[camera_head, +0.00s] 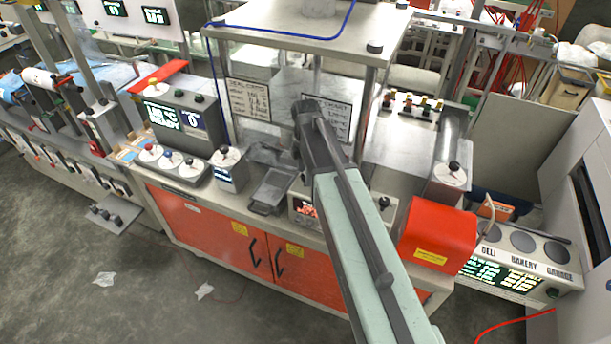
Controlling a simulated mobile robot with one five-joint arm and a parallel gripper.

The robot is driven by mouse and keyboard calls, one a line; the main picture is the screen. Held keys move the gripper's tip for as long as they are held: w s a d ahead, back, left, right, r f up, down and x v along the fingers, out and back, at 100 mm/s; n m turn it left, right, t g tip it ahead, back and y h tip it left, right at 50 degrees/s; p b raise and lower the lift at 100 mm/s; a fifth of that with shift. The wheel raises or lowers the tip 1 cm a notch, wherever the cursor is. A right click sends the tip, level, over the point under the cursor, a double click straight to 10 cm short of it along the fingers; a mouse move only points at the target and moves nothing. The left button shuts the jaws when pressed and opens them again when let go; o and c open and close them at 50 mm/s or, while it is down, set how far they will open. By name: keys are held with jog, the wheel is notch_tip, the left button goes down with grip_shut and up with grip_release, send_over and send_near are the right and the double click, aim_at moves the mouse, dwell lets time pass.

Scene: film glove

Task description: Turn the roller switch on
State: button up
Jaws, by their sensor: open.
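My pale green arm reaches up from the bottom of the head view. Its dark gripper (301,112) is over the metal worktop, in front of two printed signs. The gripper is open, and I see nothing held in it. Several knobs and dials show on the machine, and I cannot tell which one is the roller switch. A small box with a black-knobbed dial (228,158) stands left of the gripper. A round white dial with a black knob (452,172) is at the right. A small box with a red display (304,209) is partly hidden behind my arm.
A control panel with a lit screen (172,115) and a row of dials (170,160) stand at the left. A red cover (436,238) is at the right front. A metal shelf (310,35) overhangs the worktop. Red cabinet doors (210,228) face the open floor.

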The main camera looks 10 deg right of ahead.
grip_shut()
jog(key=shift+m, duration=0.4)
jog(key=m, duration=0.4)
jog(key=shift+w, duration=0.1)
jog(key=m, duration=0.4)
jog(key=shift+r+m, duration=0.1)
jog(key=shift+m, duration=0.2)
jog(key=m, duration=0.4)
jog(key=shift+m, duration=2.2)
